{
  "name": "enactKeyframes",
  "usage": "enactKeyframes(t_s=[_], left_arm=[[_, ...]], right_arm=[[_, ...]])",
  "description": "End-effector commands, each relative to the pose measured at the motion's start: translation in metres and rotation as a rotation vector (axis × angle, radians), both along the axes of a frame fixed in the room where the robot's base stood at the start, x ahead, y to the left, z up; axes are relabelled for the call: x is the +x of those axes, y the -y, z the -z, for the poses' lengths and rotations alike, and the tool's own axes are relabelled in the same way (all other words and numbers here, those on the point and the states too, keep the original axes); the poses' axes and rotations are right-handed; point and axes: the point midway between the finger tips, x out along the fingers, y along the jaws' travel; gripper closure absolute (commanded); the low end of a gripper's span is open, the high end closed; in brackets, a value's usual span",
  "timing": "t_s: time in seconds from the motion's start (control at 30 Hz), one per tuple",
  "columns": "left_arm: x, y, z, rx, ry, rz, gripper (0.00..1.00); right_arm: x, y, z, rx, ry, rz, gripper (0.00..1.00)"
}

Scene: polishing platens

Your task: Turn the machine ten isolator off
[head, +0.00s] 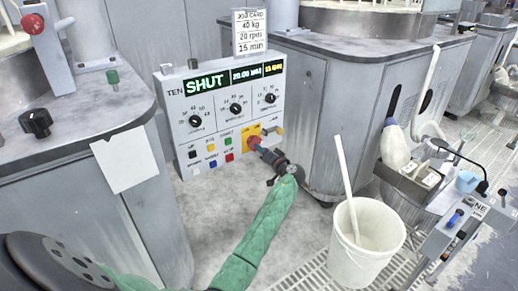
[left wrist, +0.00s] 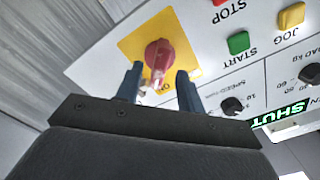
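The machine ten control box (head: 222,115) stands left of centre in the head view, marked TEN, its display reading SHUT. Its isolator is a red knob (left wrist: 158,55) on a yellow plate (left wrist: 132,45), seen close in the left wrist view. In the head view the yellow plate (head: 246,131) shows at the box's lower right, the knob partly hidden by my gripper. My left gripper (left wrist: 160,78) is open, one finger on each side of the knob's lower part, with gaps visible. Contact cannot be told. Lettering beside the knob is partly hidden. My right gripper is not in view.
Start button (left wrist: 238,43), stop and jog buttons lie close beside the yellow plate. A job card (head: 250,32) stands above the box. A white bucket (head: 365,240) with a stick stands at the lower right. Another machine's bench (head: 45,125) is at left.

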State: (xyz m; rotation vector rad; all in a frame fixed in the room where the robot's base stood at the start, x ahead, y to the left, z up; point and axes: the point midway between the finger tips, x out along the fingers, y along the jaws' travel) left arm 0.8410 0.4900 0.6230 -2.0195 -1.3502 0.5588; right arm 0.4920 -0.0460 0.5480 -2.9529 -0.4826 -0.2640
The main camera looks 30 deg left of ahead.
Motion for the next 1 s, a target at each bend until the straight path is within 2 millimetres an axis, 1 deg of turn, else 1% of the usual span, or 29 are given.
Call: enactKeyframes(t_s=[0.03, 0.1, 0.2, 0.47, 0.5, 0.67, 0.7, 1.0], left_arm=[[0.003, -0.007, 0.0, 0.001, -0.001, -0.001, 0.62], [0.006, -0.015, 0.001, 0.0, -0.001, -0.001, 0.62], [0.009, -0.022, 0.0, -0.002, 0.0, 0.0, 0.62], [0.01, -0.024, 0.0, -0.002, 0.0, 0.0, 0.62], [0.01, -0.024, 0.0, -0.002, 0.0, 0.0, 0.66], [0.01, -0.024, 0.001, -0.002, 0.0, 0.001, 0.97], [0.01, -0.024, 0.001, -0.002, 0.0, 0.001, 1.0], [0.01, -0.023, 0.001, -0.004, 0.005, 0.001, 1.0]], right_arm=[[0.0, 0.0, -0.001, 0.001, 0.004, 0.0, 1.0], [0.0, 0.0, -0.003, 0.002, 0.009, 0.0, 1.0], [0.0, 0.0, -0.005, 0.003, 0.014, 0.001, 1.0], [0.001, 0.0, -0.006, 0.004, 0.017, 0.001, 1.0], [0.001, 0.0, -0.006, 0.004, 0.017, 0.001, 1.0], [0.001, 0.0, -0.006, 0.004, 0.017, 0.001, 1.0], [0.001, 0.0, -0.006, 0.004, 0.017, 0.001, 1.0], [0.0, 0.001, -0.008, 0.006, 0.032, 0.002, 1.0]])
